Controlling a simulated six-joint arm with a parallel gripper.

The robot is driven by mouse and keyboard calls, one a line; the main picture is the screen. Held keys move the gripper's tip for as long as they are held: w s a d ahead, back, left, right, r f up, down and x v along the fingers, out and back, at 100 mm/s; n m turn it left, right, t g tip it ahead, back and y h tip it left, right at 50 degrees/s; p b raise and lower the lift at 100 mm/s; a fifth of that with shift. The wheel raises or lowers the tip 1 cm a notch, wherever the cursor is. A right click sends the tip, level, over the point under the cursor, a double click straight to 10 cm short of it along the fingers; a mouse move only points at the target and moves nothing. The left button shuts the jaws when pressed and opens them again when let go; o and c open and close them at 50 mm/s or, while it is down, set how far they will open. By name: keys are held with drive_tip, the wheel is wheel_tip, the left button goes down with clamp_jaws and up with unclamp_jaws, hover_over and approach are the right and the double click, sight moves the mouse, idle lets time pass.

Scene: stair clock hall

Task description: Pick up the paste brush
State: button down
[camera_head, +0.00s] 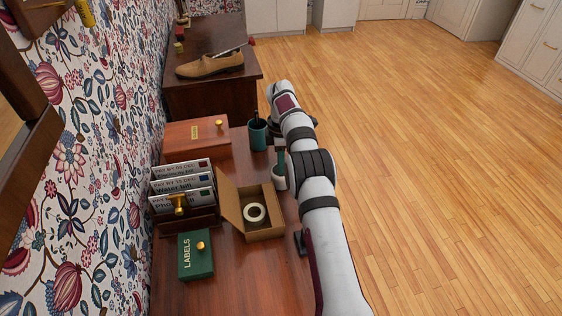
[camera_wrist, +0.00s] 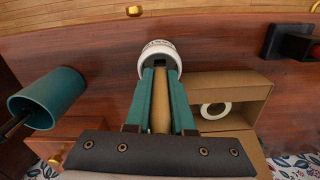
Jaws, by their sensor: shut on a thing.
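The paste brush (camera_wrist: 160,103) shows as a pale wooden handle between the teal fingers of my gripper (camera_wrist: 160,80) in the wrist view. My gripper is shut on this handle. The brush's lower end is hidden at a round white pot (camera_wrist: 161,56) with dark lettering, just beyond the fingertips. I cannot tell whether the brush's lower end is inside the pot. In the head view the white pot (camera_head: 279,183) stands at the desk's right edge, partly covered by my arm. The brush cannot be made out there.
An open cardboard box (camera_head: 264,234) with a tape roll (camera_head: 254,212) stands close by. A teal cup (camera_head: 258,139) holding something dark stands behind. A bill rack (camera_head: 203,216), green labels box (camera_head: 193,265) and wooden box (camera_head: 190,143) line the wall side. Bare desk lies in front.

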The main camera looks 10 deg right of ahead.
drive_tip(key=s+d+r, duration=0.6)
drive_tip(key=d+r, duration=0.3)
drive_tip(key=r, duration=0.2)
drive_tip(key=w+a+f+n+t, duration=0.1)
drive_tip(key=a+f+n, duration=0.2)
drive_tip(key=w+a+f+n+t, duration=0.1)
drive_tip(key=a+f+n, duration=0.2)
drive_tip(key=w+a+f+n+t, duration=0.1)
drive_tip(key=a+f+n+t, duration=0.1)
drive_tip(key=a+f+n, duration=0.1)
drive_tip(key=shift+w+f, duration=0.25)
drive_tip(key=shift+w, duration=0.05)
drive_tip(key=shift+f, duration=0.4)
drive_tip(key=shift+f, duration=0.5)
idle(1.0)
wheel_tip(320, 180, up, 7)
idle(0.6)
idle(0.4)
